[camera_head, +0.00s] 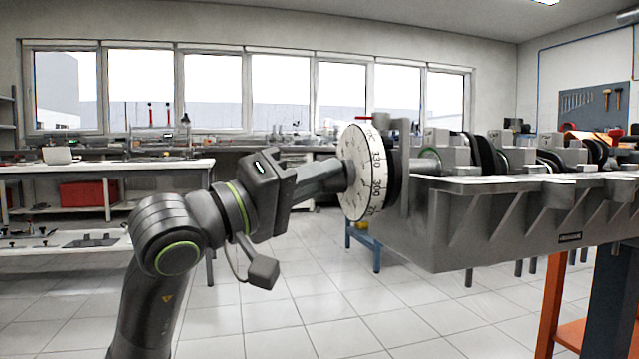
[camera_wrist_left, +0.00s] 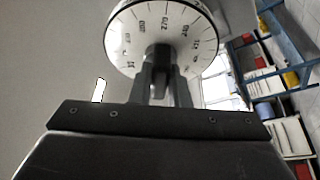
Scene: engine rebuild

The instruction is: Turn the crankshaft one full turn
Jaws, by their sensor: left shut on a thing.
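The engine block (camera_head: 470,220) stands on the right in the head view, with the crankshaft (camera_head: 487,155) lying along its top. A white degree wheel (camera_head: 362,178) with black numbers is on the crankshaft's near end. It also shows in the left wrist view (camera_wrist_left: 190,22), with 270 near the middle. My left gripper (camera_head: 345,174) reaches in from the left and is shut on the crankshaft's end at the wheel's centre. In the left wrist view its fingers (camera_wrist_left: 161,75) meet at the hub. The gripped end itself is mostly hidden by the fingers. My right gripper is not in view.
The block rests on a stand with an orange leg (camera_head: 549,305). A workbench (camera_head: 110,172) with a red bin (camera_head: 88,194) stands back left. Tools hang on a board (camera_head: 592,106) at the far right. The tiled floor below my left arm is clear.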

